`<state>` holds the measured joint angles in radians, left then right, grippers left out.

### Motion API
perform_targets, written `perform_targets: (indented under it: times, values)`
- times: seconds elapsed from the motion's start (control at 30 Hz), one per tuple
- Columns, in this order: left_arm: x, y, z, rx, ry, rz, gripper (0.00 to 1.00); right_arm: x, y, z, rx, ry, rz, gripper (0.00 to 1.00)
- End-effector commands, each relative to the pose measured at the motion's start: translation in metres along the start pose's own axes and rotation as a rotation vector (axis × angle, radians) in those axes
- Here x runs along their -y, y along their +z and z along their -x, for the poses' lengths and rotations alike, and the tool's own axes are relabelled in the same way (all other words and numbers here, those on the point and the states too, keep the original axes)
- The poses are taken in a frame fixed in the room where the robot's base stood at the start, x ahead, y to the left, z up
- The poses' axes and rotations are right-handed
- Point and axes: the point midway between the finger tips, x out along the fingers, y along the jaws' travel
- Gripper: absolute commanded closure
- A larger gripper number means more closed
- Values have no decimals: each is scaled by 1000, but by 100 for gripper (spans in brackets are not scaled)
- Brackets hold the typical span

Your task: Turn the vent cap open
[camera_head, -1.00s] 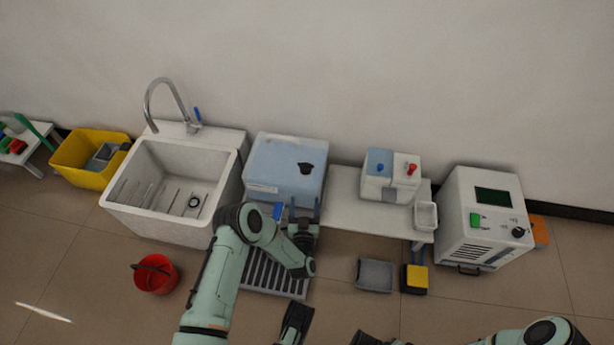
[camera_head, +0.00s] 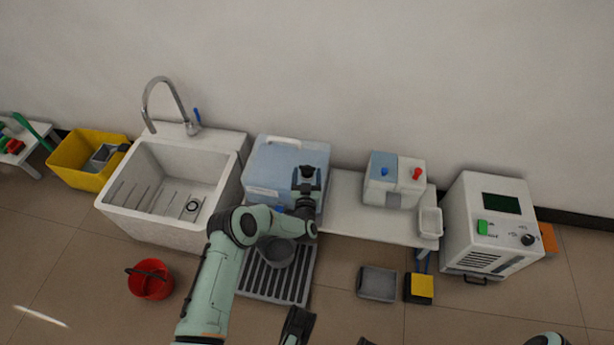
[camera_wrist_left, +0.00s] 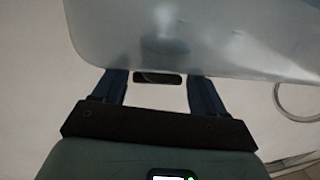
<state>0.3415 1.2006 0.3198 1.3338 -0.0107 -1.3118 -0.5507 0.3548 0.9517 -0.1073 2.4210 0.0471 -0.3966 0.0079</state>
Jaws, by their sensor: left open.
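The blue-white container (camera_head: 272,170) stands beside the sink. My left gripper (camera_head: 308,172) is over the right part of its top and covers the spot where the dark vent cap showed before. The cap itself cannot be made out in the head view. In the left wrist view the two blue-grey fingers (camera_wrist_left: 158,90) are apart, with the pale container (camera_wrist_left: 230,40) just beyond them. A small dark shape between the fingertips may be the cap; I cannot tell whether they touch it.
The white sink (camera_head: 170,185) is to the left. A grey bowl (camera_head: 277,252) sits on the slatted grate (camera_head: 275,283) below my left arm. A low white table (camera_head: 375,222) with a two-part box (camera_head: 393,182) stands to the right. A red bucket (camera_head: 150,280) is on the floor.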

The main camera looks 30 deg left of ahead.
Motion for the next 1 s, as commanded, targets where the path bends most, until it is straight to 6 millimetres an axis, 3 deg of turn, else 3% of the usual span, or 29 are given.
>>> perform_targets:
  times: [0.17, 0.27, 0.3, 0.67, 1.0]
  values:
    - [0, 0, 0, 0, 0, 0, 28, 0, 0, 0, 0, 0, 0, 65]
    - [0, 0, 0, 0, 0, 0, 61, 0, 0, 0, 0, 0, 0, 65]
    - [0, 0, 0, 0, 0, 0, 66, 0, 0, 0, 0, 0, 0, 65]
    - [2, 0, 0, 0, 46, -2, 66, 1, -1, 1, -4, -2, 2, 65]
    - [8, 0, -1, 1, 280, -5, 66, 2, -3, 1, -11, -5, 4, 65]
